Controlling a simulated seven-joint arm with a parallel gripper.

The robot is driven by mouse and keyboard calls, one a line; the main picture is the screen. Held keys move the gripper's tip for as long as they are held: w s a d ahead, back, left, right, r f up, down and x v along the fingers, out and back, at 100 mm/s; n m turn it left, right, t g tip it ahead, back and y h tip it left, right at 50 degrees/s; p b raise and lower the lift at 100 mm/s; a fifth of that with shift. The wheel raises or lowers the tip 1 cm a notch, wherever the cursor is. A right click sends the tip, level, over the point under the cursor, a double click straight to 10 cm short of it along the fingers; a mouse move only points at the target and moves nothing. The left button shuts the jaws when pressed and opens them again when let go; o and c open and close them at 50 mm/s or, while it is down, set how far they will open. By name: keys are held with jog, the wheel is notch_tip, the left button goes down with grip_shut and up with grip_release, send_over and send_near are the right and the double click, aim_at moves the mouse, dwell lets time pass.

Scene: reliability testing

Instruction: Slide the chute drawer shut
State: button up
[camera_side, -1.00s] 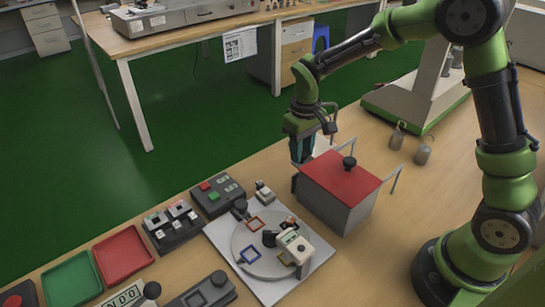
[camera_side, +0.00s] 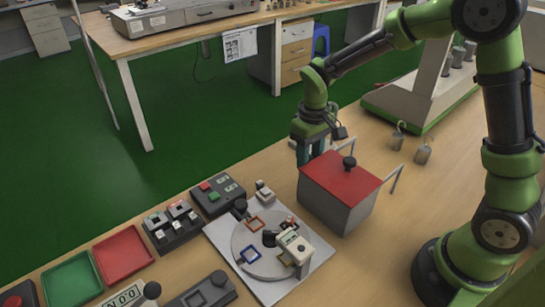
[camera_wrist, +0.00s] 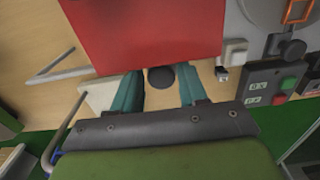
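In the wrist view the red lid (camera_wrist: 145,30) fills the top. A round black knob (camera_wrist: 160,78) shows beside the lid's near edge, between my two spread teal fingers (camera_wrist: 160,95), with space on both sides. It may belong to the drawer. The drawer body is hidden, so I cannot tell how far it stands out.
A pale slanted piece (camera_wrist: 100,95) lies by the left finger. Thin metal rails (camera_side: 397,178) stick out from the box. The turntable plate (camera_side: 318,258) and button box (camera_side: 218,196) are close to the left. Hook weights (camera_side: 423,154) stand to the right.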

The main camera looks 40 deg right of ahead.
jog(key=shift+o, duration=0.3)
jog(key=shift+r, duration=0.1)
jog(key=shift+r, duration=2.45)
jog(key=shift+w, duration=0.1)
jog(key=shift+s+a+m, duration=0.2)
jog(key=shift+s+m, duration=0.3)
jog(key=shift+s, duration=0.6)
jog(key=s+r+m+t+y, duration=0.2)
jog(key=s+r+t, duration=0.5)
jog(key=s+r, duration=0.4)
jog(key=s+m, duration=0.1)
jog(key=s, duration=0.2)
jog(key=shift+r, duration=0.15)
